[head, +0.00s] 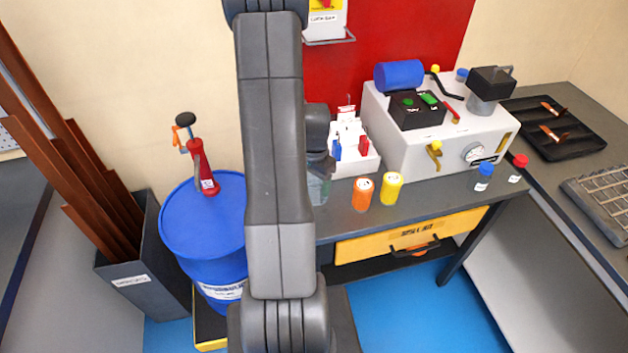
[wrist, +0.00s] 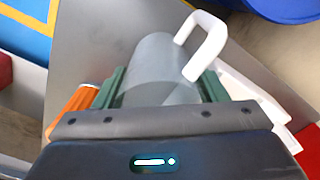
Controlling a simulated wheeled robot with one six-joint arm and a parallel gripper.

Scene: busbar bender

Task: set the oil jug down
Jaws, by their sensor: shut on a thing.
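The oil jug (wrist: 160,62) is a grey, see-through cylinder with a white handle (wrist: 207,45) in the wrist view. My gripper (wrist: 163,90) is shut on it, with green fingers on either side of its body. In the head view the jug (head: 319,189) shows only in part beside my arm, over the left end of the grey bench (head: 420,197). My gripper (head: 318,165) is above it there, mostly hidden by my arm. I cannot tell whether the jug's base touches the bench top.
An orange bottle (head: 362,194) and a yellow bottle (head: 391,188) stand right of the jug. A white rack (head: 352,160) is behind, with the grey bending machine (head: 440,130) to its right. A blue drum (head: 205,230) with a red pump (head: 203,170) stands left.

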